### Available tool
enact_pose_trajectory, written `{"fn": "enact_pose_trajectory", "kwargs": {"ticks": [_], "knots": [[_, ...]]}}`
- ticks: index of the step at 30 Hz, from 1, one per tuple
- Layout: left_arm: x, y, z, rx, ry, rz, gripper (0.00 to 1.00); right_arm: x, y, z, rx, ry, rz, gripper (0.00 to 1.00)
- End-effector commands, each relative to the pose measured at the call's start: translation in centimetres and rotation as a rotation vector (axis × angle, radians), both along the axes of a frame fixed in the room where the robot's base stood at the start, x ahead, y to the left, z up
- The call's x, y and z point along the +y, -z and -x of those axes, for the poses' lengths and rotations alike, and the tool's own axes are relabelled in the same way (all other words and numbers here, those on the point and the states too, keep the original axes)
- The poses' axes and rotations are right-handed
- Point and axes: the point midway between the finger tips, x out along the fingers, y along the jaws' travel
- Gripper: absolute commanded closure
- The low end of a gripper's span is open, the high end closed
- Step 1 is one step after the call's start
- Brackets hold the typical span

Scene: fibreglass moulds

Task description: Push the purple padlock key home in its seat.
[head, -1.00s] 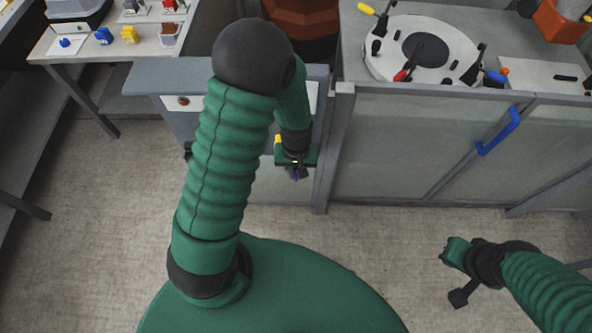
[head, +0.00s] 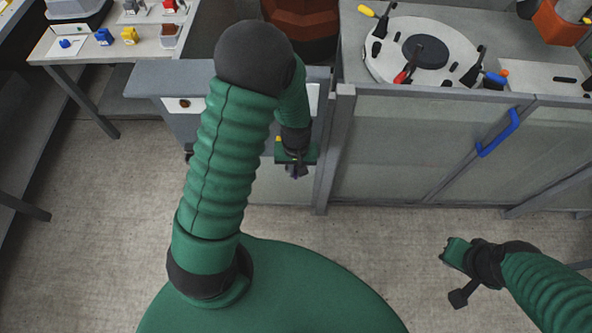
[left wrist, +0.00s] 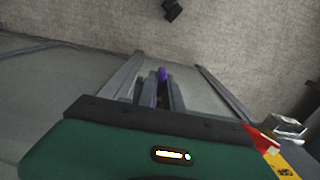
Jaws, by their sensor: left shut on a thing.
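The purple padlock key (left wrist: 163,75) shows as a small purple end between the fingers in the left wrist view. My left gripper (head: 296,174) is shut on it and points down in front of the grey cabinet, left of the partition post. The fingers also show in the left wrist view (left wrist: 160,88) and hide most of the key. I cannot make out the key's seat in either view. My right gripper (head: 452,272) hangs over the bare floor at the lower right, far from the key; its jaws are too unclear to read.
A grey bench (head: 185,72) stands behind my left arm. A metal partition (head: 400,140) with a blue handle (head: 499,132) runs to the right, with a round white mould (head: 385,68) on the worktop behind it. A table (head: 75,48) at the upper left holds small coloured blocks. The floor is clear.

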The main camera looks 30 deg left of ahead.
Motion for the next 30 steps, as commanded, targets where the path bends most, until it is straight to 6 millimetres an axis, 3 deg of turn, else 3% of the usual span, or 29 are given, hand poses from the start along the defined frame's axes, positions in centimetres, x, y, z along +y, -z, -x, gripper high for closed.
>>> {"fn": "enact_pose_trajectory", "kwargs": {"ticks": [1, 3, 8, 16, 20, 30], "knots": [[0.1, 0.0, -0.1, 0.0, 0.0, 0.0, 1.0, 0.0, 0.0, 0.0, 0.0, 0.0, 0.0, 1.0], [0.1, 0.0, -0.1, 0.0, 0.0, 0.0, 0.84, 0.0, 0.0, 0.0, 0.0, 0.0, 0.0, 1.0], [0.1, 0.0, -0.1, 0.001, 0.0, 0.001, 0.65, 0.0, 0.0, 0.0, 0.0, 0.0, 0.0, 1.0], [0.1, 0.0, -0.1, 0.001, 0.0, 0.001, 0.65, 0.0, 0.0, 0.0, 0.0, 0.0, 0.0, 1.0], [0.1, -1.0, -0.1, -0.001, 0.0, -0.001, 0.65, 0.0, -0.1, 0.0, 0.0, 0.0, 0.0, 1.0], [0.0, -8.9, -0.2, -0.004, 0.0, 0.0, 0.65, 0.0, -0.9, 0.0, 0.0, 0.0, 0.0, 1.0]]}}
